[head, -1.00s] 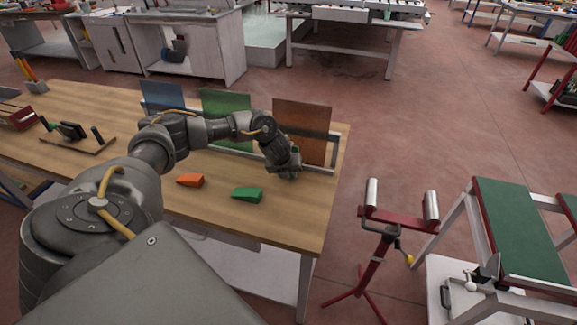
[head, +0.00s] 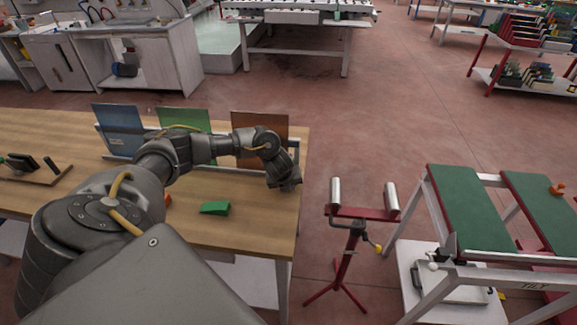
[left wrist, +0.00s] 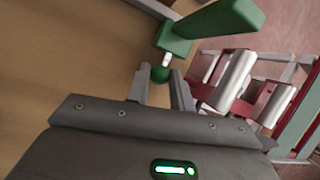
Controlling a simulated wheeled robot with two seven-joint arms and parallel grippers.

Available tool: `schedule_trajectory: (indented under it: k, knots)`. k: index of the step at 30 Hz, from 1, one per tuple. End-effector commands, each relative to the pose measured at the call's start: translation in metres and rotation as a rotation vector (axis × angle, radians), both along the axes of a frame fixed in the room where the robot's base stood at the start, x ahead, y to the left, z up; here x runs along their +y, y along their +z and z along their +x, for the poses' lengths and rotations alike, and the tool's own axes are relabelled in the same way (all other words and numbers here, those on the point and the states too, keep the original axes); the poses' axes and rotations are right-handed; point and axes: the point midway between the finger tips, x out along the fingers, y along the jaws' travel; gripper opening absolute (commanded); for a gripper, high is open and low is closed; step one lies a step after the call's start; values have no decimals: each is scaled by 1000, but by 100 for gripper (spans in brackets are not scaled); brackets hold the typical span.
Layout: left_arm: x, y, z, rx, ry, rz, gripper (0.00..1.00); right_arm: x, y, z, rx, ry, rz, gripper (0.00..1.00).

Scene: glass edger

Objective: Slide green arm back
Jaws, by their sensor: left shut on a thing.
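A green arm (left wrist: 220,24) shows at the top of the left wrist view, with a short green post and a round green knob (left wrist: 160,74) below it. My left gripper (left wrist: 161,86) is shut on the knob, one finger on each side. In the head view my left gripper (head: 285,184) is near the right end of the wooden table (head: 262,225). There the wrist hides the green arm and knob. My right gripper is in neither view.
A rack with blue (head: 118,128), green (head: 185,119) and brown (head: 258,122) panels stands behind my left arm. A green wedge (head: 215,208) lies in front. A red roller stand (head: 358,213) stands right of the table, with clear floor between.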

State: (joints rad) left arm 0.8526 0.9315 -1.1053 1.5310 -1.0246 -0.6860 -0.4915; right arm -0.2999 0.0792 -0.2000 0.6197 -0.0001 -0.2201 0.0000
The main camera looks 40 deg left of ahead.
Motion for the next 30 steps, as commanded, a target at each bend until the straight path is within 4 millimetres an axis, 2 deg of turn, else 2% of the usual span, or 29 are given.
schedule_trajectory:
  k: [1,2,6,17,20,30]
  knots:
    - [-4,0,2,-3,-5,-6,0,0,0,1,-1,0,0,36]
    - [-4,0,2,-3,-5,-6,27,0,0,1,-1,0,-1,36]
    - [-4,0,1,-3,-5,-6,44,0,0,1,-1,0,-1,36]
    - [-2,5,-1,-2,-4,-2,44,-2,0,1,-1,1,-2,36]
    - [-4,18,-6,-3,-4,-4,44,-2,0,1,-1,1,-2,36]
    - [-14,77,-31,-5,-8,-1,44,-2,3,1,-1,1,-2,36]
